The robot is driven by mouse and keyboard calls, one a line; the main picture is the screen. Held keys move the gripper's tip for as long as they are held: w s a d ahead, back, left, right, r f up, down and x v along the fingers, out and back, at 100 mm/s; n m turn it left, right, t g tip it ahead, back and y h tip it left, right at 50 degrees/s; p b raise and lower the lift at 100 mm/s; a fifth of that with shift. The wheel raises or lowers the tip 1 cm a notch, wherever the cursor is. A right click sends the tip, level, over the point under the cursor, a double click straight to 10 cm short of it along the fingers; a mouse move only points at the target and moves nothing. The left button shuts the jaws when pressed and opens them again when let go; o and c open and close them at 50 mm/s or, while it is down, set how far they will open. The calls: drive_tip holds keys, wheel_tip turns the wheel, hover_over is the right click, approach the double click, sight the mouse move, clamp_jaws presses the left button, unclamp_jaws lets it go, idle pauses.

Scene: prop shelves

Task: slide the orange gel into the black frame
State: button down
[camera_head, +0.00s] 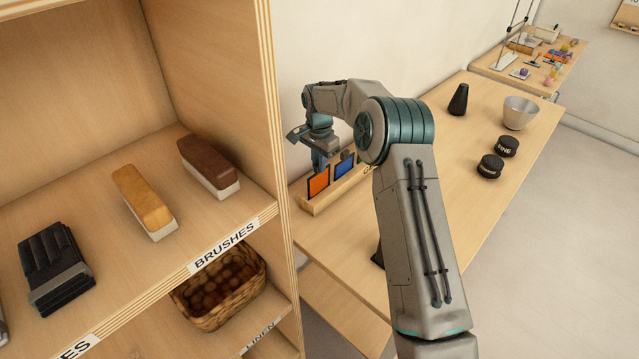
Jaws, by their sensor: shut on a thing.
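The orange gel (318,184) is a small upright orange panel with a dark border. It stands at a wooden rack (345,190) on the table, left of a blue gel (344,167). My gripper (319,162) points down at the orange gel's top edge and is shut on it. The fingertips are small and partly hidden. Whether the gel is lifted clear of the rack, I cannot tell. A black thing (377,257) shows at the left edge of my arm; most of it is hidden, and I cannot tell whether it is the black frame.
A wooden shelf unit (283,150) with brushes and a basket (220,287) stands close on the left. The table (465,150) holds a black cone (458,100), a grey bowl (519,113) and two black round tins (490,166) on its right. My arm covers the table's middle.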

drive_tip(key=shift+r+p, duration=1.25)
drive_tip(key=shift+r, duration=1.15)
